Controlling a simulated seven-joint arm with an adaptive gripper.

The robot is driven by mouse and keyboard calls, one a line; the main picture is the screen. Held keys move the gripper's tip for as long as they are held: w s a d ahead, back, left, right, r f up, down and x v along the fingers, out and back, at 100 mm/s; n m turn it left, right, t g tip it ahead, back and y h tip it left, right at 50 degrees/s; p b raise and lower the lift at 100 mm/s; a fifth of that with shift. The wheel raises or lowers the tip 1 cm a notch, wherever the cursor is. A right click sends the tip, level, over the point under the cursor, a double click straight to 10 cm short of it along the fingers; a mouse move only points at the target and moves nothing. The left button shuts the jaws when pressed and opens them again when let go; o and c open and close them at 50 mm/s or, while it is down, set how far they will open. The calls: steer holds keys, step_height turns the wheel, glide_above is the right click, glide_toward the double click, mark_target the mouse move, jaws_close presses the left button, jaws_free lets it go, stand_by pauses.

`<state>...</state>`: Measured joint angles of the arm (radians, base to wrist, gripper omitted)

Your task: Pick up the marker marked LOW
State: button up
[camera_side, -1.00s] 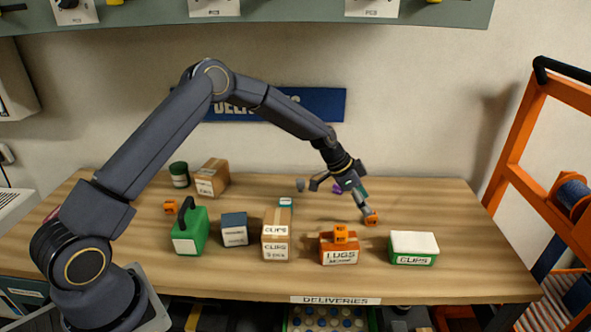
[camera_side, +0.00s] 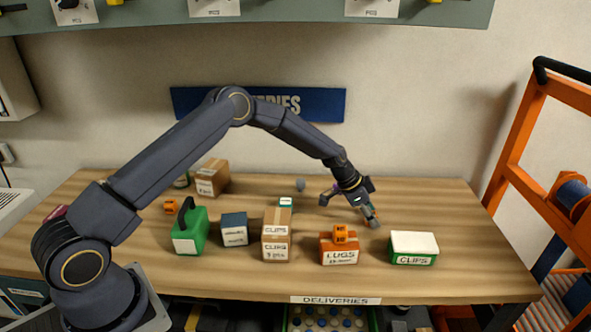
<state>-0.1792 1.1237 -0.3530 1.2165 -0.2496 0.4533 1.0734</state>
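My gripper (camera_side: 373,220) points down and to the right over the right part of the table, behind the lugs box. Its fingers look close together from this side, but their gap is not clear. Small orange markers are in view: one (camera_side: 340,232) on top of the orange lugs box (camera_side: 339,251), and one (camera_side: 170,207) on the table at the left. Their lettering is too small to read, so I cannot tell which is marked LOW. Whether anything lies at or behind my fingertips is hidden.
A green-and-white clips box (camera_side: 413,248) stands right of the lugs box. Another cardboard box (camera_side: 211,178) is at the back. The table's right end (camera_side: 465,210) is clear.

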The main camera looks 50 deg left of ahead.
steer(key=c, duration=0.5)
